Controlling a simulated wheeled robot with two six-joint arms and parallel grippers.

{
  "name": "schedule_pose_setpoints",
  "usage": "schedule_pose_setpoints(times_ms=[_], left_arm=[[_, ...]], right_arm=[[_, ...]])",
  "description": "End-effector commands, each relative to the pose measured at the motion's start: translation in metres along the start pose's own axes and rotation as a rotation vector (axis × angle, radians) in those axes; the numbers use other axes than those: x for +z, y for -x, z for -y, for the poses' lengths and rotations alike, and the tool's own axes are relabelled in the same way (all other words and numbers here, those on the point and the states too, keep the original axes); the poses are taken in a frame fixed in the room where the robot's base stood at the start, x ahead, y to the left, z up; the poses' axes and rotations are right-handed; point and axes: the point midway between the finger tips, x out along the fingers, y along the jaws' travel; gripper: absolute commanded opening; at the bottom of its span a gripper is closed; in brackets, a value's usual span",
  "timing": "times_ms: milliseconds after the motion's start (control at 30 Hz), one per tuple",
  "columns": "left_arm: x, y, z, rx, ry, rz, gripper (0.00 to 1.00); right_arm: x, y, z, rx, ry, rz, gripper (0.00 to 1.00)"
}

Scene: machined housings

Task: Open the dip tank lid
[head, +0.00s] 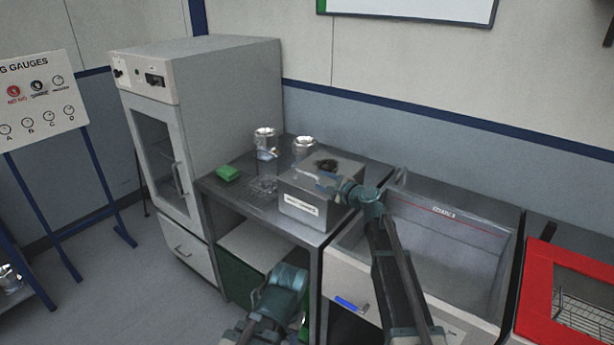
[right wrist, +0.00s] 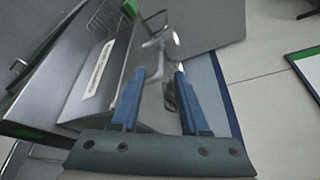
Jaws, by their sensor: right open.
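A grey metal box with a white label (head: 312,203), which appears to be the dip tank, stands on the steel bench. On its top is a dark round part (head: 327,165); I cannot tell whether this belongs to the lid. My right gripper (head: 328,180) is at the box's top, its fingers open. In the right wrist view, the blue fingers (right wrist: 161,75) are apart, with a thin pale bar (right wrist: 156,45) just beyond their tips. The box's labelled side (right wrist: 98,75) is to their left. My left arm shows low in the head view, but its fingers do not.
Two shiny metal housings (head: 265,143) (head: 303,147) stand behind the box. A green block (head: 228,173) lies at the bench's left. A grey cabinet (head: 205,110) stands left, an open basin (head: 445,240) right, and a red-framed unit (head: 545,285) farther right.

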Motion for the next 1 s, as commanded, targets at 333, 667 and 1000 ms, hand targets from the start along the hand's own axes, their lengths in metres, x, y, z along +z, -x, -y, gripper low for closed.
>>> schedule_pose_setpoints(times_ms=[333, 667, 1000], left_arm=[[-0.001, -0.016, -0.002, 0.000, 0.000, 0.000, 0.50], [-0.001, -0.021, -0.002, 0.000, 0.000, 0.000, 0.50], [-0.001, -0.021, -0.002, 0.000, 0.000, 0.000, 0.50]], right_arm=[[-0.001, -0.071, -0.001, 0.001, 0.002, 0.001, 0.45], [0.000, -0.097, -0.001, 0.001, 0.002, 0.000, 0.45], [0.001, -0.097, -0.001, 0.001, 0.002, 0.000, 0.39]])
